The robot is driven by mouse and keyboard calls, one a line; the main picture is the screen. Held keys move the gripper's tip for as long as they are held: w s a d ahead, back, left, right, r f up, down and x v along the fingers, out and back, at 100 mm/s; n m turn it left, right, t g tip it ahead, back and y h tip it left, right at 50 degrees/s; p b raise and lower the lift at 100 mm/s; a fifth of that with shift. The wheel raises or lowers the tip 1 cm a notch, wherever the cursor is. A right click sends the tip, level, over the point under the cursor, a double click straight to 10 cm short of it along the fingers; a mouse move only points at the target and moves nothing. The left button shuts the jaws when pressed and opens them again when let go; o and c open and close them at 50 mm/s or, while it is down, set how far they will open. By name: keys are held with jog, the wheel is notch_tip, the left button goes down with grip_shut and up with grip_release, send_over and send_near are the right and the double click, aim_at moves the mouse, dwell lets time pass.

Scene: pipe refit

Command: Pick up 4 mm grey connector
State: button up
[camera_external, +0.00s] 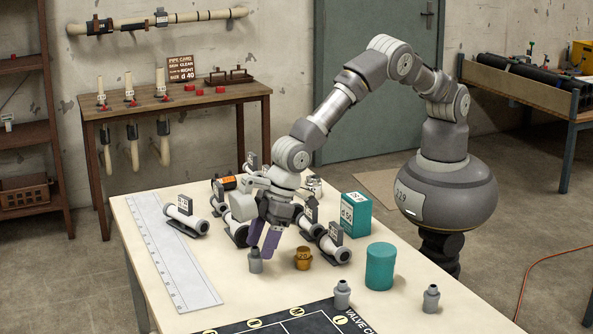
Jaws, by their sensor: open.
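Several small grey connectors with narrow necks stand upright on the table. One grey connector (255,263) is directly under my gripper, a second grey connector (342,296) is near the front edge of the table, and a third grey connector (431,299) is at the right. Size marks on them are too small to read, so I cannot tell which is 4 mm. My gripper (260,249) points down with its purple fingers open. The fingertips are at the top of the first connector and partly cover it; I cannot tell whether they touch it.
A brass fitting (303,258) stands just right of the gripper. Grey labelled pipe valves (333,245) crowd behind it. A teal cylinder (380,266) and teal box (356,215) stand to the right. A ruler (175,255) and a dark valve mat (290,321) lie flat.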

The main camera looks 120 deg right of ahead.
aim_at(255, 255)
jog(key=x, duration=0.1)
jog(key=b+x, duration=0.1)
jog(key=x, duration=0.1)
jog(key=b+x, duration=0.1)
jog(key=x, duration=0.1)
jog(key=shift+s+d, duration=0.1)
jog(key=shift+d, duration=0.2)
jog(key=shift+r, duration=0.2)
jog(key=c, duration=1)
jog(key=shift+c, duration=0.2)
jog(key=shift+r, duration=0.1)
